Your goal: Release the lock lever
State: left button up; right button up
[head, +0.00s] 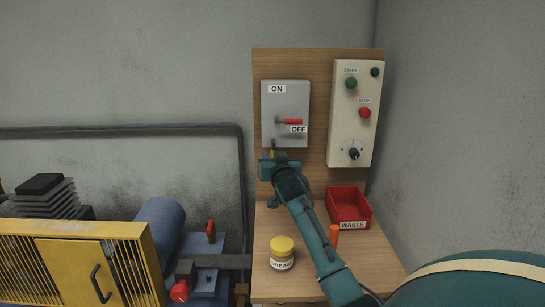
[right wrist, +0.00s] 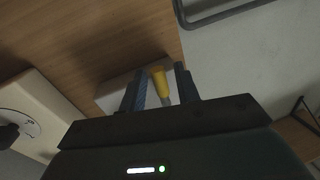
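A grey switch box (head: 270,105) with ON and OFF labels hangs on the wooden back panel. Its red handle (head: 292,121) lies horizontal just above the OFF label. A small yellow lever (head: 273,144) shows at the box's lower edge, partly hidden by my right gripper (head: 273,156). In the right wrist view the yellow lever (right wrist: 160,84) stands between the two fingers of my right gripper (right wrist: 160,82). The fingers are apart, with a narrow gap on each side of the lever. My left gripper is not in view.
A control panel (head: 342,125) with start and stop buttons hangs to the right of the box. A red waste bin (head: 345,203), an orange-handled tool (head: 334,235) and a yellow-lidded grease jar (head: 282,252) are on the bench. Yellow-framed machinery (head: 70,232) stands at left.

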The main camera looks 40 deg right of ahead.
jog(key=shift+w+d, duration=0.25)
jog(key=shift+w, duration=0.15)
grip_shut()
